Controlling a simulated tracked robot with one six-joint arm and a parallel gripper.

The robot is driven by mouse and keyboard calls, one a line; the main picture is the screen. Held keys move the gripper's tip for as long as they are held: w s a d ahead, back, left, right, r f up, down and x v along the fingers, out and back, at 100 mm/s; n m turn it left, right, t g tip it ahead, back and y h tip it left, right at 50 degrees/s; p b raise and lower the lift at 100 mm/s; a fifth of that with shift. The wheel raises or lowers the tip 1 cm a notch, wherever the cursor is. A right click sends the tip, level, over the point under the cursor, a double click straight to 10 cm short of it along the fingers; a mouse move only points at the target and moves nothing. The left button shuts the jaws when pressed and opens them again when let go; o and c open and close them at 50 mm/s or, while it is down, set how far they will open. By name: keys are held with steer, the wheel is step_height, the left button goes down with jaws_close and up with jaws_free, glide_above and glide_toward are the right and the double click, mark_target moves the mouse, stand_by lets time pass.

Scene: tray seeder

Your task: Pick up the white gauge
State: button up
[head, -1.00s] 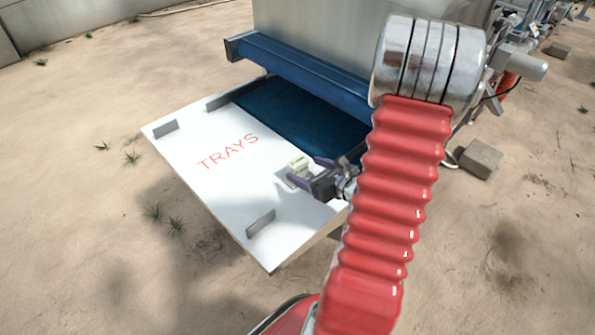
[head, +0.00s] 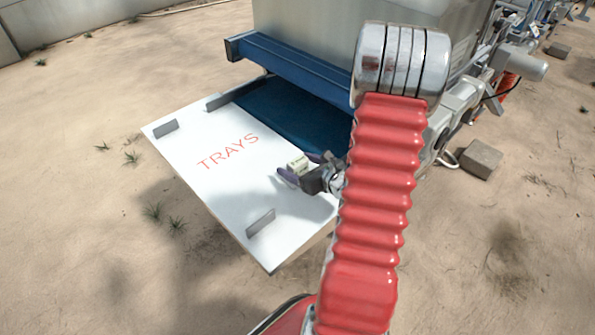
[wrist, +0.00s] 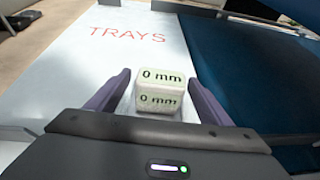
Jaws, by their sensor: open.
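The white gauge (head: 298,162) is a small pale block on the white board marked TRAYS (head: 215,180), close to the blue belt. In the wrist view the gauge (wrist: 160,90) shows "0 mm" on two faces. My gripper (head: 300,168) is open, with its purple fingers on either side of the gauge. In the wrist view gaps show between the gauge and both fingers (wrist: 158,97), the right one looking narrower.
The dark blue belt (head: 285,118) runs beside the board under the grey machine housing (head: 310,38). Small grey upright stops (head: 261,222) stand along the board's edges. The board's left half is clear. A concrete block (head: 481,158) lies on the sand at right.

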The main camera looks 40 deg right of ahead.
stand_by(0.3)
steer(key=c, duration=1.2)
